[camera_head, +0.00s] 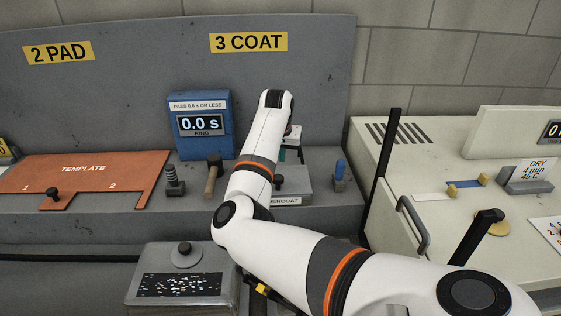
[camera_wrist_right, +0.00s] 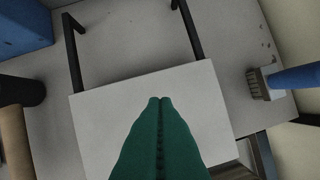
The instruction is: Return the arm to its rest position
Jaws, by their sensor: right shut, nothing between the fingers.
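My right arm (camera_head: 290,250) reaches in from the lower right, bends up over the counter and folds down at its far end. Its right gripper (camera_wrist_right: 160,100) has green fingers pressed together with nothing between them. In the head view only a bit of green (camera_head: 282,156) shows behind the white forearm. In the wrist view the fingertips point over a pale flat box top (camera_wrist_right: 95,120); I cannot tell the height between them. The grey box (camera_head: 295,185) with a partly hidden label ending in "ERCOAT" is beside the forearm. My left gripper is not in view.
A blue timer (camera_head: 203,145) reading 0.0 s stands left of the forearm, with a wooden-handled tool (camera_head: 212,175) before it. A blue-handled brush (camera_head: 339,172) stands to the right. An orange template (camera_head: 110,172) lies left. A dryer cabinet (camera_head: 440,160) is right, beside a black post (camera_head: 385,165).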

